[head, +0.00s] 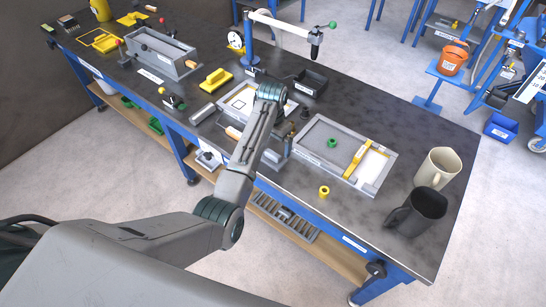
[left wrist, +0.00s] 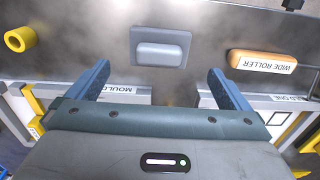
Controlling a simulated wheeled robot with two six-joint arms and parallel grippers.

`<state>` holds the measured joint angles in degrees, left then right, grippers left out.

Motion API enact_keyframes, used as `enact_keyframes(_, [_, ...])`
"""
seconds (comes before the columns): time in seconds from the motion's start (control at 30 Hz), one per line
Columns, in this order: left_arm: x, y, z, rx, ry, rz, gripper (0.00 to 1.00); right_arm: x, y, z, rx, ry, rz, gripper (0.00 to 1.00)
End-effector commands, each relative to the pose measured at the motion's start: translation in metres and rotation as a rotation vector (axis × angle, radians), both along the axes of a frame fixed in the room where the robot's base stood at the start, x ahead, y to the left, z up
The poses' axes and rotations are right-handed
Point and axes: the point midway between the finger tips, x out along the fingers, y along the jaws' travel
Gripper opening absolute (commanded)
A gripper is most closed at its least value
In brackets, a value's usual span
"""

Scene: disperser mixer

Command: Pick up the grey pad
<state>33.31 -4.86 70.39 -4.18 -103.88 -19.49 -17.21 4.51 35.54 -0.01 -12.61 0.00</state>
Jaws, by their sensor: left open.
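The grey pad (left wrist: 160,47) is a flat grey plate with a raised, rounded block. It lies on the dark bench top, near the upper middle of the left wrist view. My left gripper (left wrist: 159,69) is open and empty, its two blue-grey fingers apart on either side below the pad in the picture. The pad is beyond the fingertips and they do not appear to touch it. My right gripper is not in view.
The wide roller (left wrist: 262,62) and a yellow ring (left wrist: 20,39) lie on either side of the pad. The mould trays (head: 312,138) stand behind it. Two mugs (head: 420,210) stand at the bench's right end. A blue post (head: 248,45) rises farther back.

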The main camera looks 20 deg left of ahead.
Motion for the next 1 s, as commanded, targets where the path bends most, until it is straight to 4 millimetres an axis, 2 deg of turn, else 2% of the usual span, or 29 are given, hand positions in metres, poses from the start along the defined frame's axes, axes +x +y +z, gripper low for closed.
enact_keyframes(0.27, [0.0, 0.0, -0.021, 0.0, 0.001, 0.0, 1.0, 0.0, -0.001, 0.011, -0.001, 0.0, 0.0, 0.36])
enact_keyframes(0.43, [0.001, -0.001, -0.043, 0.0, 0.002, 0.0, 1.0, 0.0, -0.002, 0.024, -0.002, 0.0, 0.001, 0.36])
enact_keyframes(0.6, [0.001, -0.001, -0.063, 0.0, 0.0, 0.0, 1.0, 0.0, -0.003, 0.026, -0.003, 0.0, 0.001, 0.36])
enact_keyframes(0.87, [0.001, -0.001, -0.067, 0.0, -0.003, 0.001, 1.0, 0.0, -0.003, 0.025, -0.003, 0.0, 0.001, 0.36])
enact_keyframes(1.0, [0.001, -0.001, -0.067, 0.0, -0.002, 0.001, 0.76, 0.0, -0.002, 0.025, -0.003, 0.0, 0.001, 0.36])
